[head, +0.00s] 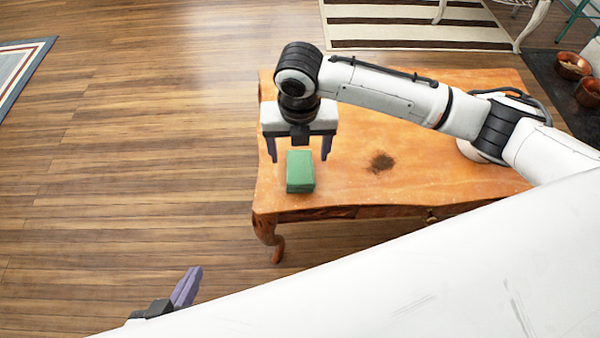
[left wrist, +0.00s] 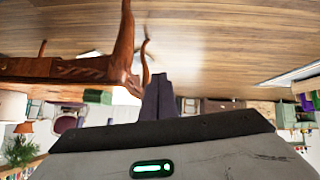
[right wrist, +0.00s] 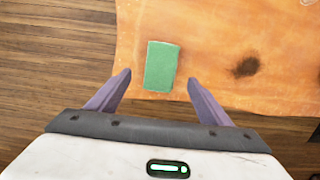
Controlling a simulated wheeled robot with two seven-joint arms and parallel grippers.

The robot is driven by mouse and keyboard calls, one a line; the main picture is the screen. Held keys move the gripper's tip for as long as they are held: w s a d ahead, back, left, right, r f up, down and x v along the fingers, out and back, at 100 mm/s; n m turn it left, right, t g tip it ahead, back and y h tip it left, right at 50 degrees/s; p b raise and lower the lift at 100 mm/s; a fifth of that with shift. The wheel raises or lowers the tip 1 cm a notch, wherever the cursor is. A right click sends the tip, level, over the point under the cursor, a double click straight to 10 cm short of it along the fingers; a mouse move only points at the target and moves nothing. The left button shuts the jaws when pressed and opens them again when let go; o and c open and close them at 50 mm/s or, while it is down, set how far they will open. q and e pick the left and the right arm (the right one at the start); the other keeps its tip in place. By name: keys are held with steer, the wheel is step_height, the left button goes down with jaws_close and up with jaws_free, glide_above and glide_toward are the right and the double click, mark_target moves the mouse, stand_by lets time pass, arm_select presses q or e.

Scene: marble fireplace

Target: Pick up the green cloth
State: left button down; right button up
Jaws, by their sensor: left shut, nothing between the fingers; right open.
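The green cloth (head: 300,172) is a small folded block lying on the wooden table (head: 400,165) near its left front corner. In the right wrist view the cloth (right wrist: 161,66) lies flat, ahead of and between the two fingers. My right gripper (head: 299,150) is open and empty, pointing down, with its fingers on either side of the cloth's far end in the head view. I cannot tell the exact height of the fingertips. My left gripper (head: 190,285) is low at the bottom left, away from the table top. Its fingers are together and empty in the left wrist view (left wrist: 158,95).
The table has a dark round mark (head: 382,161) right of the cloth. Wooden floor is clear to the left. A striped rug (head: 420,25) lies behind the table, and copper pots (head: 572,66) stand at the far right.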

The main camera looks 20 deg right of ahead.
mark_target(300, 166)
steer(key=f+b, duration=0.1)
steer(key=f, duration=0.1)
steer(key=f+b, duration=0.1)
steer(key=f, duration=0.2)
steer(key=w+f+b, duration=0.1)
steer(key=f, duration=0.2)
steer(key=shift+d, duration=0.25)
arm_select(q)
steer(key=shift+w+d+f+g+h, duration=0.15)
steer(key=shift+w+d+f, duration=0.1)
steer(key=shift+d+f, duration=0.2)
steer(key=shift+w+d+f+g+h, duration=0.2)
steer(key=shift+d+f, duration=0.1)
steer(key=shift+f, duration=0.25)
